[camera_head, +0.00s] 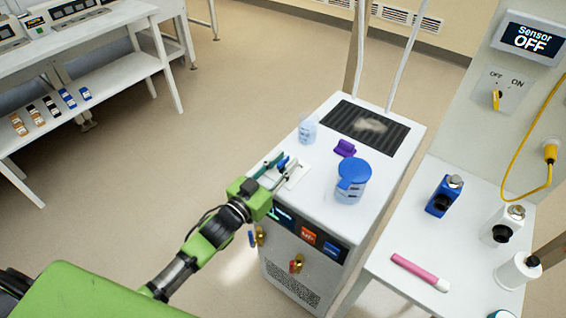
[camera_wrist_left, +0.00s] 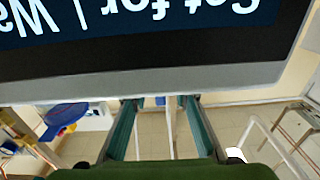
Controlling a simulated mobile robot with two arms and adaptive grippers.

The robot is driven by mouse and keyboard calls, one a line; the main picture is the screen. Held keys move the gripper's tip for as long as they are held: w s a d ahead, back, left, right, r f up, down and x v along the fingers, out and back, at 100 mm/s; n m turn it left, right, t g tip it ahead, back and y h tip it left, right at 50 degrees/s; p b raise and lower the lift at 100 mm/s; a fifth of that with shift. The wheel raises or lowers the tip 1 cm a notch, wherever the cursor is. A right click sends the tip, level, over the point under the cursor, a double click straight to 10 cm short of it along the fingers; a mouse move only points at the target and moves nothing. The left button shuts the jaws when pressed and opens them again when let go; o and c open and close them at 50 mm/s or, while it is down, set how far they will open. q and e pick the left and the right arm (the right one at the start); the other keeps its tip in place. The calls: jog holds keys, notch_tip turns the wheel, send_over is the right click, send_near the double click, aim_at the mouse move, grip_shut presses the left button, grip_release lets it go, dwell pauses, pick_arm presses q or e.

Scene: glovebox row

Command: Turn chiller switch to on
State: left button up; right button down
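The chiller appears to be the white cabinet (camera_head: 385,190) in the middle of the head view, with a dark front panel bearing a display and orange and blue labels. My left gripper (camera_head: 279,172) is at its top left front edge, fingers apart, with a small white plate and a small blue part by the fingertips. In the left wrist view my left gripper (camera_wrist_left: 160,105) is open, with nothing visibly held. A large dark display (camera_wrist_left: 150,25) with upside-down text fills the top there. I cannot make out a chiller switch. My right gripper is not in view.
On the cabinet stand a blue-lidded jug (camera_head: 352,182), a small beaker (camera_head: 308,130) and a purple piece (camera_head: 345,148). At right, a panel reads Sensor OFF (camera_head: 532,40) above a yellow OFF/ON knob (camera_head: 496,99). A white table (camera_head: 400,235) holds bottles.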

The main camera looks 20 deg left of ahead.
pick_arm(q)
grip_shut()
jog(key=shift+m+h, duration=0.3)
jog(key=shift+a+m+g+h, duration=0.1)
jog(key=shift+m+g+h, duration=0.3)
jog(key=shift+h, duration=0.3)
jog(key=m+g+h+b, duration=0.2)
jog(key=h, duration=0.1)
jog(key=shift+w+f+m+h, duration=0.1)
jog(key=shift+m+h, duration=0.2)
jog(key=shift+m+g+h+b, duration=0.95)
jog(key=shift+m+g+h, duration=0.15)
jog(key=shift+g+h, duration=0.15)
